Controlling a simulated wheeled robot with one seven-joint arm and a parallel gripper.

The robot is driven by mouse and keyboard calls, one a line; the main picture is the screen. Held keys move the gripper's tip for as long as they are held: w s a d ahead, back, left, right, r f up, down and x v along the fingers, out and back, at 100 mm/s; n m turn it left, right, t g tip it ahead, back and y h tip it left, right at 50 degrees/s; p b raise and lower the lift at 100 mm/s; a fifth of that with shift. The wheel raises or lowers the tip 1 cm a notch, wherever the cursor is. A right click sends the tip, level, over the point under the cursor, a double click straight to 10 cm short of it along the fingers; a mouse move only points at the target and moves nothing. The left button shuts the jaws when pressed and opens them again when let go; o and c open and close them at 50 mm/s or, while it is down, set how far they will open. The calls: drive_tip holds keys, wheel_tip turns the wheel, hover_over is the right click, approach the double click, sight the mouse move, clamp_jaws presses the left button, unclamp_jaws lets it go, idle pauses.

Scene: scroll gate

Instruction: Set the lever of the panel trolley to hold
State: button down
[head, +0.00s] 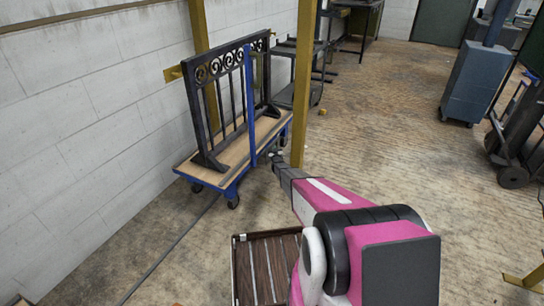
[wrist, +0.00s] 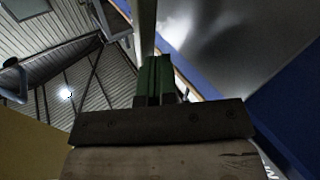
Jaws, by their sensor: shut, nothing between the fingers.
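The panel trolley (head: 233,187) has a blue frame, a wooden deck and small black wheels, and stands along the white wall. A black scroll gate (head: 228,90) stands upright on it, beside a blue upright (head: 249,105). My gripper (head: 272,156) is low at the trolley's near right side, small and partly hidden by my arm. It is shut and empty. In the wrist view, blue surfaces (wrist: 285,120) fill the right side, close to the camera; I cannot tell which part they are. I cannot make out the lever or its setting in either view.
A yellow post (head: 303,85) stands just right of my gripper. A slatted brown crate (head: 240,270) is on the floor in front. A blue-grey cabinet (head: 475,82) and a dark trolley (head: 515,140) stand at the right. The floor between is open.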

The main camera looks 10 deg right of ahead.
sight(277, 143)
drive_tip(key=shift+w+d+r, duration=0.55)
drive_tip(key=shift+w+r, duration=0.2)
drive_tip(key=shift+w+d+r, duration=0.5)
drive_tip(key=shift+w+r, duration=0.2)
drive_tip(key=shift+r, duration=0.05)
idle(3.1)
idle(0.3)
drive_tip(key=s+a+f, duration=0.6)
drive_tip(key=s+f, duration=0.2)
drive_tip(key=shift+f, duration=0.3)
idle(1.7)
drive_tip(key=shift+s, duration=0.1)
